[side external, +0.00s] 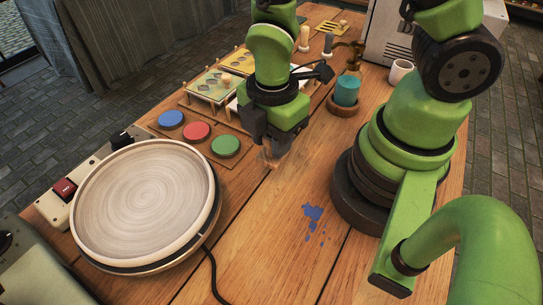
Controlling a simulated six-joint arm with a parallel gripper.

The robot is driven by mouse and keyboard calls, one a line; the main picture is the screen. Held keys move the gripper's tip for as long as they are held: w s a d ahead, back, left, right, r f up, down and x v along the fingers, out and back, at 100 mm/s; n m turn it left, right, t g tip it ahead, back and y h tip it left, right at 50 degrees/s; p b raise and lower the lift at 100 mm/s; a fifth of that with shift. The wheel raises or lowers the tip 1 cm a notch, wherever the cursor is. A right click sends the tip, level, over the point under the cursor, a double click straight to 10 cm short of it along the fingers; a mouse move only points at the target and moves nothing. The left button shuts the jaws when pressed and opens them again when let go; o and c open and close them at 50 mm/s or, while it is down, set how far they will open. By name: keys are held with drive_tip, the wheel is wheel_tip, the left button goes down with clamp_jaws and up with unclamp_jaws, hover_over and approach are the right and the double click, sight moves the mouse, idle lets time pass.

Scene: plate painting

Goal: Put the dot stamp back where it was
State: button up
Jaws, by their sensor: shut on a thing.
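My gripper (272,147) points down over the wooden table, just right of the paint pads. It is shut on the dot stamp (271,157), of which only a small brownish part shows below the jaws. The dark fingers hide the rest of it, and I cannot tell whether it touches the table. Two upright stamp-like pieces, one pale (305,39) and one grey (328,43), stand at the back of the table. Where the dot stamp stood before cannot be made out.
Blue (171,118), red (197,131) and green (225,145) pads lie on a board left of my gripper. Stencil racks (211,84) stand behind. A plate (140,200) fills the front left. A teal cup (347,91) and white mug (400,70) stand right. Blue paint (313,213) marks the table.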

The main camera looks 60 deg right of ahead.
sight(265, 157)
drive_tip(key=shift+f, duration=2.35)
drive_tip(key=shift+f, duration=0.15)
drive_tip(key=o, duration=0.8)
drive_tip(key=shift+c, duration=0.2)
